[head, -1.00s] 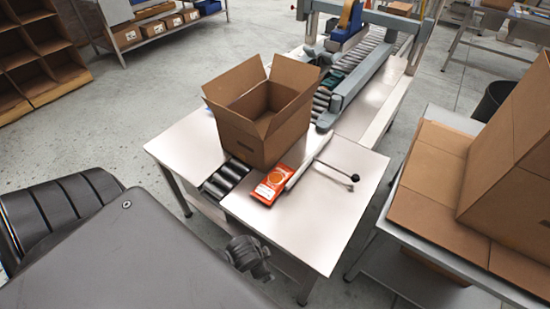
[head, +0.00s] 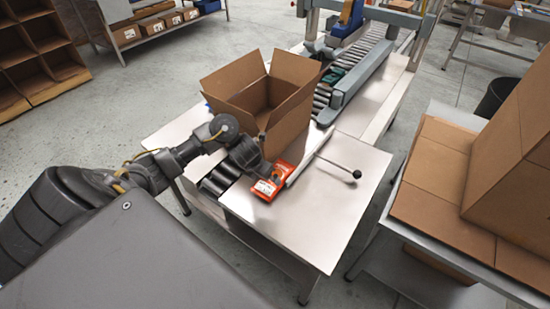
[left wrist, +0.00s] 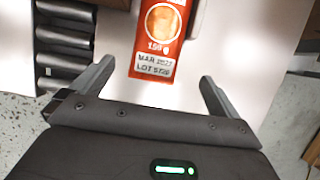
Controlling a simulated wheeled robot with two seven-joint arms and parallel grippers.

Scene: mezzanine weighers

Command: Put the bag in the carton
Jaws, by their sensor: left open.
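The bag (head: 268,186) is a flat orange-red pouch with a pale label, lying on the metal table in front of the open carton. In the left wrist view the bag (left wrist: 160,50) lies ahead between my fingers, its near end printed with a lot text. My left gripper (left wrist: 155,75) is open and empty, one finger to each side of the bag's near end. In the head view my left gripper (head: 262,170) is beside the bag and hides part of it. The brown carton (head: 285,133) stands upright with flaps spread. My right gripper is not in view.
A white bar with a black-knobbed lever (head: 340,166) lies just right of the bag. Black rollers (head: 217,180) are set in the table to its left. A roller conveyor (head: 357,60) runs behind the carton. The table's front right (head: 300,225) is clear.

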